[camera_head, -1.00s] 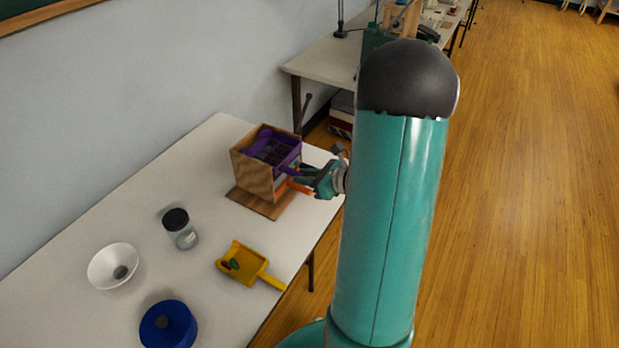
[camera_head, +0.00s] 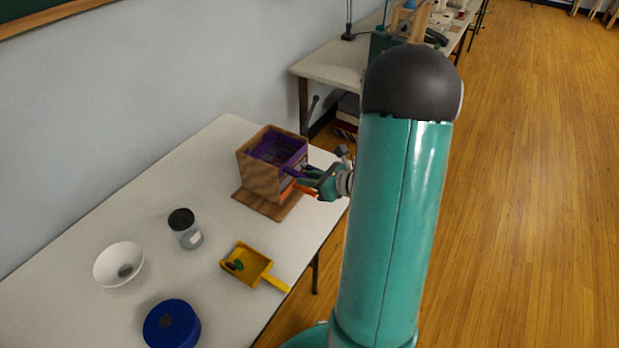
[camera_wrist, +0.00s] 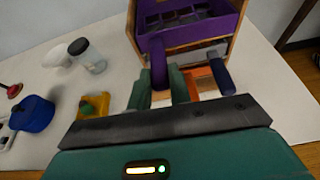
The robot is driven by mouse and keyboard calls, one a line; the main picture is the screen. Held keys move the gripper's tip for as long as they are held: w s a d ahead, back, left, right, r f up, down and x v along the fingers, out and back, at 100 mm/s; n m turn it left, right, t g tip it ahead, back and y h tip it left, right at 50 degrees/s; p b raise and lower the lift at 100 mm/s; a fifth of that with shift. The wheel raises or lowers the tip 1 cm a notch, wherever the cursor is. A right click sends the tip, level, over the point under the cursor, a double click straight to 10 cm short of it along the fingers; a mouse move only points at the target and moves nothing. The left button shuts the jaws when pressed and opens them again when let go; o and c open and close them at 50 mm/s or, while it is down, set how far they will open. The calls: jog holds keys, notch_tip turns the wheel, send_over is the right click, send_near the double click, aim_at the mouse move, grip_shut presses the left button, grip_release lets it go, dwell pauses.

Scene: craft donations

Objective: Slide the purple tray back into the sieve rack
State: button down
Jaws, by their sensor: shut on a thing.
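The sieve rack (camera_head: 258,179) is a wooden box on a wooden base at the table's far end. The purple tray (camera_head: 292,152) sits in its top, open side up, with dark divided contents visible. In the wrist view the purple tray (camera_wrist: 212,32) lies ahead between the rack's wooden sides, its handle (camera_wrist: 158,62) pointing toward me. My gripper (camera_head: 309,182) is at the rack's right side, shut on that handle; its green fingers (camera_wrist: 160,88) stand either side of it.
On the table (camera_head: 137,216) are a yellow scoop (camera_head: 262,270) with green pieces, a dark-lidded jar (camera_head: 187,231), a white bowl (camera_head: 112,269) and a blue round container (camera_head: 178,325). A wall is behind the rack. Another table (camera_head: 335,64) stands beyond.

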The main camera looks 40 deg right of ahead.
jog(key=c, duration=1.2)
grip_release()
jog(key=shift+s, duration=0.1)
jog(key=v, duration=1.3)
jog(key=shift+s, duration=0.35)
jog(key=shift+r, duration=0.15)
